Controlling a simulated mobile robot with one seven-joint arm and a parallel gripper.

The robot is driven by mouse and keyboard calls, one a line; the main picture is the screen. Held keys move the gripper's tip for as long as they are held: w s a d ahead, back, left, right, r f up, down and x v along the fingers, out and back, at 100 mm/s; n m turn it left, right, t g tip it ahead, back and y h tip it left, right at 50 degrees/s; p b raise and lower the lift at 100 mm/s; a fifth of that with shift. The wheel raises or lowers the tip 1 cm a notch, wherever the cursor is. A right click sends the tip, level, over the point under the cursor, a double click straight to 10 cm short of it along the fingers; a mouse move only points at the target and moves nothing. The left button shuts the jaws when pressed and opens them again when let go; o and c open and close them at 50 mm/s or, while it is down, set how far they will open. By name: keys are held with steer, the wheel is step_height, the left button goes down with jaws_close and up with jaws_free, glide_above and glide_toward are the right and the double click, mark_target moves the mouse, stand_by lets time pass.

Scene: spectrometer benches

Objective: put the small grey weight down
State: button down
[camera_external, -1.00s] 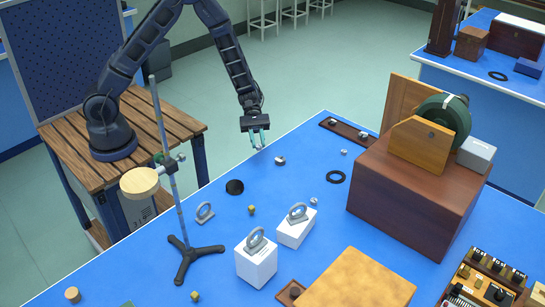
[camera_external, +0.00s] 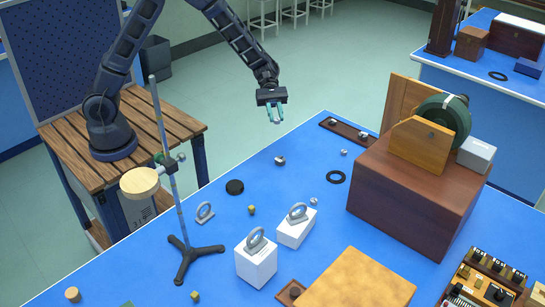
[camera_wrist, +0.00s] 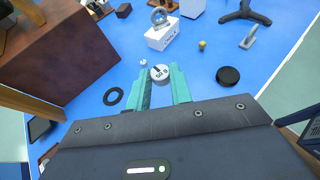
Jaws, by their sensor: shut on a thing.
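The small grey weight (camera_wrist: 160,73), a short cylinder with "50 g" on its top, is between the fingertips of my gripper (camera_external: 275,117) in the wrist view. My gripper's teal fingers (camera_wrist: 162,88) are shut on it. In the external view the gripper hangs beyond the far edge of the blue table (camera_external: 225,240), above the floor in the picture, and the weight is only a tiny pale spot at the tips. The weight appears clear of the tabletop.
A small metal piece (camera_external: 280,160) lies near the far edge. A black disc (camera_external: 235,187), black ring (camera_external: 336,177) and small brass piece (camera_external: 252,210) lie nearby. Stand (camera_external: 178,255), white boxes (camera_external: 257,266) and brown box (camera_external: 415,195) are obstacles. Bare blue surface lies between them.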

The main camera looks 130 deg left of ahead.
steer(key=r, duration=0.1)
glide_above(333, 174)
steer(key=f, duration=1.9)
steer(key=shift+w+d+f, duration=0.2)
steer(key=shift+f, duration=0.15)
steer(key=shift+f, duration=0.1)
steer(key=c, duration=1.3)
jaws_free()
steer(key=shift+o, duration=0.2)
steer(key=shift+s+a+r, duration=0.2)
steer(key=shift+s, duration=0.05)
steer(key=v, duration=1.1)
steer(key=shift+s, duration=0.3)
